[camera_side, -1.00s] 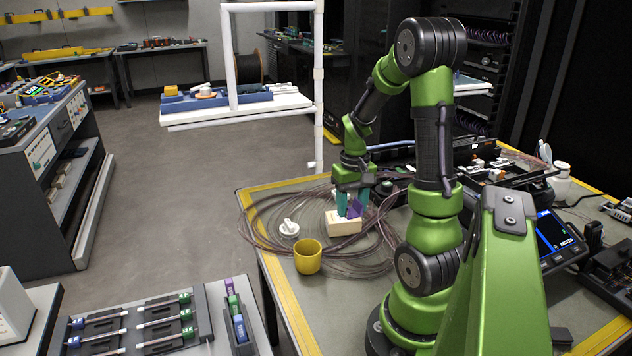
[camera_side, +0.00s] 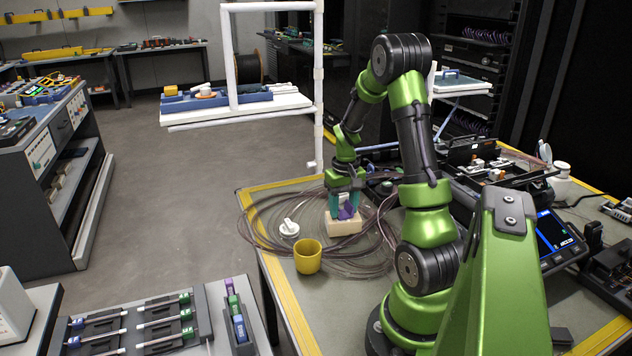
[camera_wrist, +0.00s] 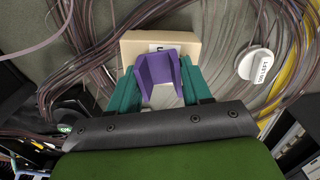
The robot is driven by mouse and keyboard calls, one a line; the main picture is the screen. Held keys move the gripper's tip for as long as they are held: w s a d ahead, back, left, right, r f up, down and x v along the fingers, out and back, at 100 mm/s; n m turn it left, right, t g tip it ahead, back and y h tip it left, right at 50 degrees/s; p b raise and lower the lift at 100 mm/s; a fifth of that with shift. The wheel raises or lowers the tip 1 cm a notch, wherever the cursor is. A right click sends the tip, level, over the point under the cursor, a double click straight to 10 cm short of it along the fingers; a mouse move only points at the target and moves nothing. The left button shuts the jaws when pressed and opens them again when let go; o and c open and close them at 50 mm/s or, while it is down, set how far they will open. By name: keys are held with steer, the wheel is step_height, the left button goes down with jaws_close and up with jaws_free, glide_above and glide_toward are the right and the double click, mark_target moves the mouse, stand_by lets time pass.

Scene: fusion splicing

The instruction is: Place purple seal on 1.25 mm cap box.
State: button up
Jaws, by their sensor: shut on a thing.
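My gripper (camera_side: 345,206) has teal fingers that are shut on a purple seal (camera_wrist: 158,70). The seal looks like a folded, open-sided piece in the wrist view, and it also shows between the fingers in the side view (camera_side: 347,212). A beige box (camera_side: 345,228) stands on the table under the gripper. In the wrist view the box (camera_wrist: 200,44) lies behind the seal, with a small white label partly hidden by it. I cannot tell whether the seal touches the box. A white round cap (camera_wrist: 255,65) with a label I cannot read clearly is beside the box.
A yellow cup (camera_side: 308,258) stands on the table in front of the box, to its left. Loose loops of thin cable (camera_side: 270,212) lie around the box. A device with a screen (camera_side: 552,233) stands at the right. A tray of tools (camera_side: 130,325) is at the lower left.

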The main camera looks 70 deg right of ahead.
steer(key=o, duration=1)
steer(key=shift+f, duration=0.1)
steer(key=shift+o, duration=0.2)
steer(key=shift+r, duration=0.25)
step_height(320, 180, up, 11)
steer(key=w+a+r+n+t, duration=0.1)
steer(key=w+a+r+t, duration=0.15)
steer(key=a, duration=0.55)
steer(key=w+a+r+n+t, duration=0.15)
steer(key=a+r, duration=0.25)
steer(key=a, duration=0.4)
steer(key=s+a+r+n+t+y, duration=0.1)
steer(key=s+a, duration=0.1)
steer(key=a, duration=0.6)
steer(key=s+a+n+t+y, duration=0.1)
steer(key=s+a+t, duration=0.1)
steer(key=a, duration=0.6)
steer(key=shift+a+r, duration=0.3)
steer(key=shift+r, duration=0.05)
steer(key=shift+n, duration=0.25)
